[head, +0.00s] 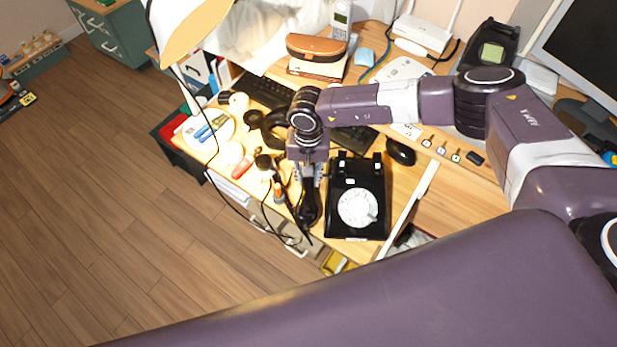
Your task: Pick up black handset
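A black dial phone (358,208) with a pale round dial sits near the desk's front edge, its cradle bare. The black handset (308,212) appears to lie just left of the phone, its near end showing and the rest hidden under my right gripper. My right gripper (306,182) points down over the handset from above. Its fingers are mostly hidden by the wrist, so I cannot tell whether they are open or shut, or touching the handset. My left gripper is out of view.
The wooden desk (455,207) is crowded. A black keyboard (268,90) lies behind my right wrist, and a black mouse (401,152) lies right of the phone. A lamp (188,28) overhangs the left side. Dark cords hang over the front edge. Open floor lies left.

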